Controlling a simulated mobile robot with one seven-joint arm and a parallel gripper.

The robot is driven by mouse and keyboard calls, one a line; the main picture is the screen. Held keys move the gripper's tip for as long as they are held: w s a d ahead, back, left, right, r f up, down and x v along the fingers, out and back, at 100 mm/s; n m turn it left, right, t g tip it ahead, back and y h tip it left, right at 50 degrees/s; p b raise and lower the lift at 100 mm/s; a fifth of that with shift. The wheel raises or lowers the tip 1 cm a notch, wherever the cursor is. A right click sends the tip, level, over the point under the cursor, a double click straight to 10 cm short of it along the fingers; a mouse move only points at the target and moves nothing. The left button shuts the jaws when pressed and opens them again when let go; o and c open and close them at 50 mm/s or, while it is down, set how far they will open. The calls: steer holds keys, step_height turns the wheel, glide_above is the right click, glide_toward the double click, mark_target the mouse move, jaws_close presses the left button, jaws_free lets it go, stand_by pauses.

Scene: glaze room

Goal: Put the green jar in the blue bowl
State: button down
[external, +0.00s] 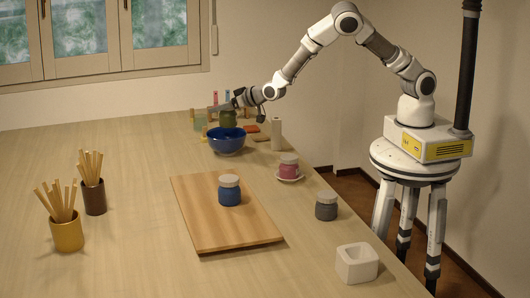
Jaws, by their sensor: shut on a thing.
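The green jar (228,118) is at the far end of the table, and my gripper (226,106) is shut on it from the right side. The jar looks upright. The blue bowl (227,144) stands on the table just below the jar in the picture. The jar's lower edge meets the bowl's far rim in this view. I cannot tell whether the jar is over the bowl or behind it. The gripper's fingers are small and partly hidden against the jar.
A wooden board (205,230) bears a blue jar (229,191). A pink jar (288,167) on a saucer, a grey jar (326,208) and a white block-shaped pot (357,264) line the right edge. A pale cylinder (276,134) stands right of the bowl.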

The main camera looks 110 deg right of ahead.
mark_target(221, 118)
steer(key=shift+w+f+p, duration=0.15)
steer(key=shift+f+p, duration=0.25)
steer(key=shift+f, duration=1.65)
steer(key=shift+f+b, duration=0.35)
steer(key=shift+b, duration=0.1)
steer(key=shift+f+b, duration=0.3)
steer(key=shift+b, duration=0.15)
steer(key=shift+c, duration=0.2)
jaws_free()
steer(key=shift+a, duration=0.1)
steer(key=shift+r, duration=0.15)
steer(key=shift+r+p, duration=0.6)
steer(key=shift+p, duration=0.35)
steer(key=b+v, duration=0.1)
steer(key=v, duration=1.1)
steer(key=shift+f, duration=0.2)
